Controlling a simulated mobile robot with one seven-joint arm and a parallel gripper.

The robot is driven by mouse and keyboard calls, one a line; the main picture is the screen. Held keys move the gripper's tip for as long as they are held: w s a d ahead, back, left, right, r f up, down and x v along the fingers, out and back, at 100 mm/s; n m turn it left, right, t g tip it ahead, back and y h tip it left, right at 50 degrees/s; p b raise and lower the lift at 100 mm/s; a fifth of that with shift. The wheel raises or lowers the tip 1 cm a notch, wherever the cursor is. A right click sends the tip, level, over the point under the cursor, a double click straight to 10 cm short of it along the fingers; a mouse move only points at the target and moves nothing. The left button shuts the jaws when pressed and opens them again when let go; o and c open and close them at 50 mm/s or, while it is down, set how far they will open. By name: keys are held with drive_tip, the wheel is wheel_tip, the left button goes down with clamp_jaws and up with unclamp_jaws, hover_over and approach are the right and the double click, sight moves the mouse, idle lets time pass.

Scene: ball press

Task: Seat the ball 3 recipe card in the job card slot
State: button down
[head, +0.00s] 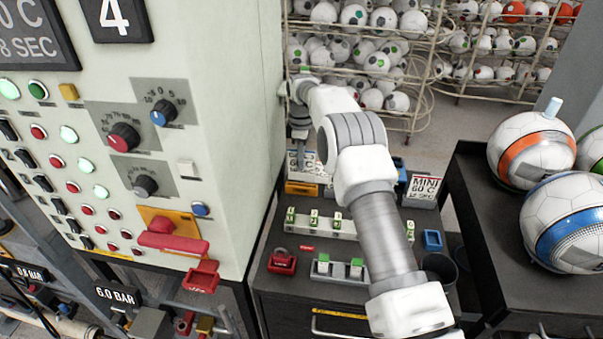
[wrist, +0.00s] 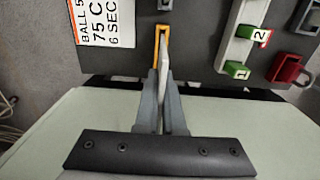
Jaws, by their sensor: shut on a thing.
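My gripper (head: 300,130) is at the back left of the dark bench, beside the press cabinet. In the wrist view my gripper (wrist: 165,85) is shut on a thin white card (wrist: 172,92), seen edge-on, so its print cannot be read there. The card's far end is at an orange-yellow holder (wrist: 161,38), lined up with it. I cannot tell whether the card is inside it or above it. In the head view the orange holder (head: 300,189) is below a white printed card (head: 306,163), which is partly hidden and not readable.
A BALL 5 card (wrist: 104,24) is left of the holder in the wrist view. A MINI card (head: 423,187) stands at right. A rail with green numbered tags (head: 315,225) and a red padlock (head: 282,262) are in front. The cabinet (head: 240,130) borders the left.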

sight(301, 172)
drive_tip(key=shift+f, duration=2.3)
drive_tip(key=shift+f, duration=0.2)
drive_tip(key=c, duration=1)
unclamp_jaws()
drive_tip(key=shift+r, duration=0.1)
